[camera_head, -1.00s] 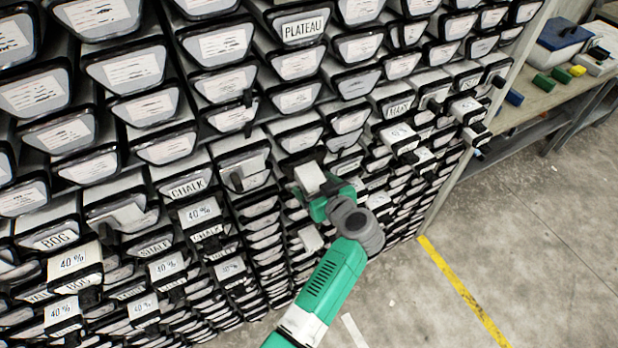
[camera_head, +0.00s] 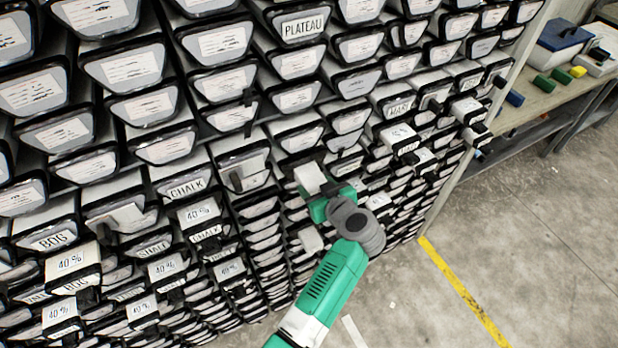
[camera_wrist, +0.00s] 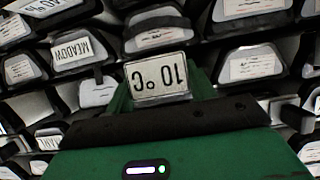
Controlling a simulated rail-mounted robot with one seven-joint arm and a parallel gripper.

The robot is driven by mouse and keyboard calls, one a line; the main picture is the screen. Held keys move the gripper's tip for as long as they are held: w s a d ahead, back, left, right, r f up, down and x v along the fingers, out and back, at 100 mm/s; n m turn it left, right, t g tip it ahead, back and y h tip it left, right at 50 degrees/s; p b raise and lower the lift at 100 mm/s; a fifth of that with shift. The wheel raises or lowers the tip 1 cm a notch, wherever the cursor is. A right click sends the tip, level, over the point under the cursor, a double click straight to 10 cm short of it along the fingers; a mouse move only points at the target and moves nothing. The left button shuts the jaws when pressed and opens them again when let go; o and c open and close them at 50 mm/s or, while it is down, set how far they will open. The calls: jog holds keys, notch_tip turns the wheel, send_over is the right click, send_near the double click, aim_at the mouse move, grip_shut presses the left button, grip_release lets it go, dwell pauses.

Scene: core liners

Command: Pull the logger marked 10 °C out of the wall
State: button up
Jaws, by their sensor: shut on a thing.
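The logger marked 10 °C (camera_wrist: 157,75) shows in the wrist view as a pale block with its label upside down. My gripper (camera_wrist: 162,97) has its green fingers on either side of the logger and is shut on it. In the head view my gripper (camera_head: 327,197) is low at the middle of the wall of core liners, and a pale block (camera_head: 310,178) shows at its tip. I cannot tell how deep the logger's far end sits in the wall.
Dark-rimmed liner ends crowd around the gripper, including one marked MEADOW (camera_wrist: 80,50). Several 40 % blocks (camera_head: 71,260) stick out at the lower left, and other blocks (camera_head: 400,138) stick out on the right. A bench (camera_head: 545,95) stands at the right, with open floor (camera_head: 540,230) before it.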

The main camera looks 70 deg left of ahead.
jog(key=d, duration=0.8)
jog(key=shift+w+d, duration=0.35)
jog(key=shift+w, duration=0.05)
